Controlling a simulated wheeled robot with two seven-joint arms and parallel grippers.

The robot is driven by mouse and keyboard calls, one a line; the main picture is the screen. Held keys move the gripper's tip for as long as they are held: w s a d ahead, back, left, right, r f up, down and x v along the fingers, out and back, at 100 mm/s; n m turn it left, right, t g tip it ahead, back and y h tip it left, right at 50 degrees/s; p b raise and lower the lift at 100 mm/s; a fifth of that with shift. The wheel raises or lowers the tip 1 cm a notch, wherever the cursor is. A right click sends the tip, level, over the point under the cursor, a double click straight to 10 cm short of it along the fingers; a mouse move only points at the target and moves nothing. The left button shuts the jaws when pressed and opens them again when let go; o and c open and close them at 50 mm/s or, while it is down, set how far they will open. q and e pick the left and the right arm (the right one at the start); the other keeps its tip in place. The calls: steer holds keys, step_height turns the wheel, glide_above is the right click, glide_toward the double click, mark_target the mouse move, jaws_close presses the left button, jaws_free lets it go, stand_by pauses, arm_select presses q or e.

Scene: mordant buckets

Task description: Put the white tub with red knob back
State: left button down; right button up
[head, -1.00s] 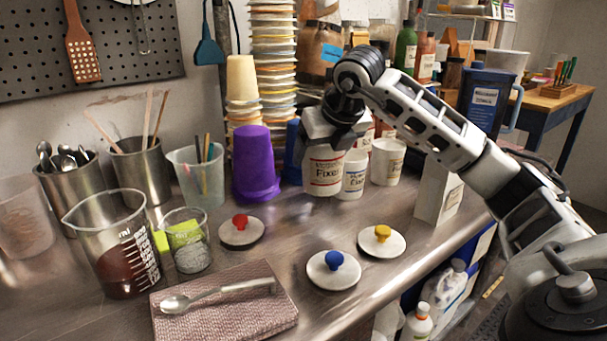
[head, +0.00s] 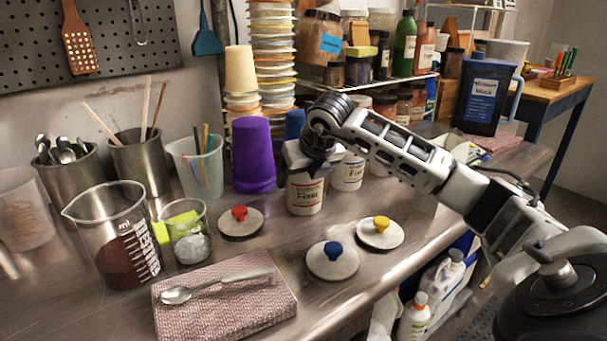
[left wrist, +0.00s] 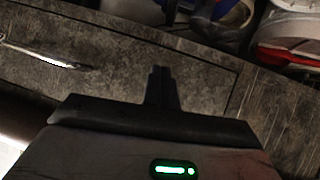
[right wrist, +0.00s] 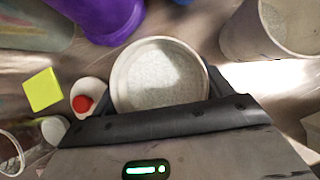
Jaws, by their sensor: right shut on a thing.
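My right gripper (head: 304,158) is shut on a white tub (head: 304,194) with a red-trimmed label. The tub is upright, at or just above the bench; I cannot tell whether it touches. In the right wrist view the tub (right wrist: 160,78) is lidless, with pale contents or a pale bottom. The white lid with the red knob (head: 239,221) lies on the bench just left of the tub; it also shows in the right wrist view (right wrist: 88,97). My left gripper (left wrist: 161,85) shows only in the left wrist view, fingers together and empty, above a grey drawer front.
A purple cup (head: 253,155) stands close behind-left of the tub, and another white tub (head: 348,171) behind-right. Lids with a blue knob (head: 332,261) and a yellow knob (head: 380,232) lie in front-right. A glass beaker (head: 188,240) stands left; a folded cloth (head: 225,310) lies in front.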

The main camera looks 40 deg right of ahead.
steer(key=o, duration=1.2)
steer(key=shift+o, duration=0.3)
steer(key=shift+r, duration=0.15)
steer(key=v, duration=1.2)
